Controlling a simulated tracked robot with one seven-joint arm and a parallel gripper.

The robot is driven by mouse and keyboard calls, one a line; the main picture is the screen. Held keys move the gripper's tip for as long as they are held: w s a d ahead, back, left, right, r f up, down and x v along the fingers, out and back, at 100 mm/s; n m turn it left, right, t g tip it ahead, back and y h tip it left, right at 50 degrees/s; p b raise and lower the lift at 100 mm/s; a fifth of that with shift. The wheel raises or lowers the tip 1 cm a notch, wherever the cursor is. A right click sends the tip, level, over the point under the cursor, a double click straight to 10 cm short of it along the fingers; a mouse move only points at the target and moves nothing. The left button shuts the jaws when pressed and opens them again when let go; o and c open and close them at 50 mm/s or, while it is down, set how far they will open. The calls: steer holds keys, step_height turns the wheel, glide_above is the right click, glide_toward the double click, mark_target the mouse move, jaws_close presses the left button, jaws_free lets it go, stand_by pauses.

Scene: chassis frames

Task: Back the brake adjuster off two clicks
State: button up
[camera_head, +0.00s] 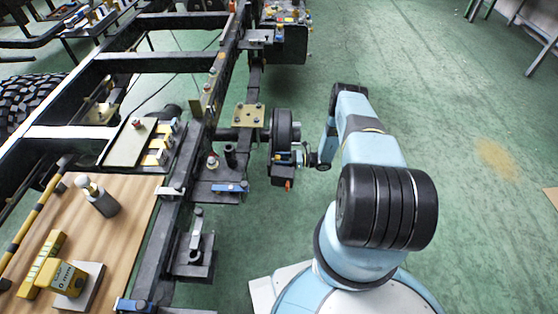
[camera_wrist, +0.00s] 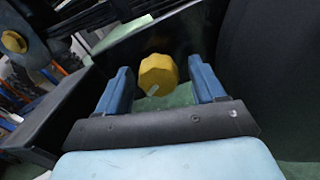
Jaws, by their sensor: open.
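In the wrist view, a yellow faceted knob (camera_wrist: 158,74), which looks like the brake adjuster, carries a short white mark near its lower edge. My gripper (camera_wrist: 160,68) is open, with one blue finger on each side of the knob. Gaps show between the knob and both fingers. In the head view, my gripper (camera_head: 309,158) is beside the black brake drum (camera_head: 283,128) on the frame's right side. The adjuster cannot be made out there.
The black chassis frame (camera_head: 210,95) fills the left and middle. A wooden board (camera_head: 130,215) holds a yellow block (camera_head: 68,279) and a grey cylinder (camera_head: 104,202). A second yellow knob (camera_wrist: 14,41) shows at the wrist view's upper left. Green floor (camera_head: 470,150) is open at right.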

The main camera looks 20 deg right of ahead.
steer(key=shift+a, duration=0.15)
steer(key=shift+w, duration=0.1)
steer(key=c, duration=1.1)
